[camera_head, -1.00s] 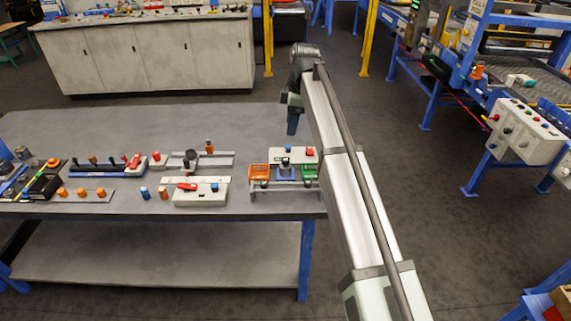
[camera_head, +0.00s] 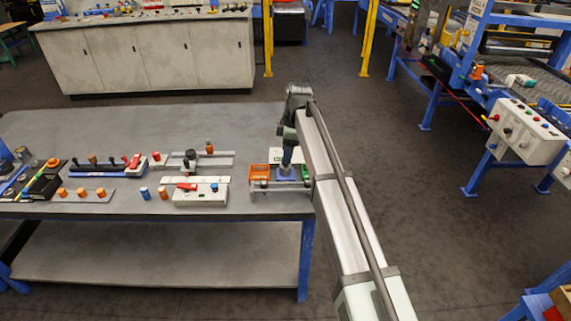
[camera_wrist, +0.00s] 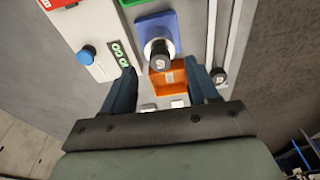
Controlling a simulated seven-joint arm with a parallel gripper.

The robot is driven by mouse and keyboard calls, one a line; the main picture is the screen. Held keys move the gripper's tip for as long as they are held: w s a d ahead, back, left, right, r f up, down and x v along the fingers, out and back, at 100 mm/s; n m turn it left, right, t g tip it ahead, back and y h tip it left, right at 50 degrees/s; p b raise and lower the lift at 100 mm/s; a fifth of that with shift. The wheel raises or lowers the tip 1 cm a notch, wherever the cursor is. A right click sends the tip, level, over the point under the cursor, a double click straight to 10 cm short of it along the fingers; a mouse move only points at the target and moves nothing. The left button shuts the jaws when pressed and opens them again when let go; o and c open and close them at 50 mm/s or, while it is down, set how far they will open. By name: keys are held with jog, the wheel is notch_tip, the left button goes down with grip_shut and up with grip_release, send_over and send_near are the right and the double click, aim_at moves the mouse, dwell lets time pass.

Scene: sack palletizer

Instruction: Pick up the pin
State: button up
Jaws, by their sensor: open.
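The task's pin appears to be the black-topped grey post (camera_wrist: 158,52) standing in a blue block (camera_wrist: 171,24) in the wrist view. My gripper (camera_wrist: 162,70) is open, with one dark blue finger on each side of the pin's top. I see no contact between the fingers and the pin. In the head view my gripper (camera_head: 287,160) points down over the fixture, just above the blue block (camera_head: 284,175), and hides the pin there.
An orange bin (camera_head: 259,171) sits beside the blue block; a green bin (camera_wrist: 128,2) shows at the other side. A white panel with a blue knob (camera_wrist: 87,54) and a rail with a black knob (camera_wrist: 219,76) flank them. The table's back (camera_head: 150,125) is clear.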

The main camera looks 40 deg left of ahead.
notch_tip(320, 180, down, 3)
jog(key=shift+s+a+r, duration=0.1)
jog(key=shift+s+r, duration=0.05)
jog(key=shift+r, duration=0.05)
grip_shut()
dwell(0.4)
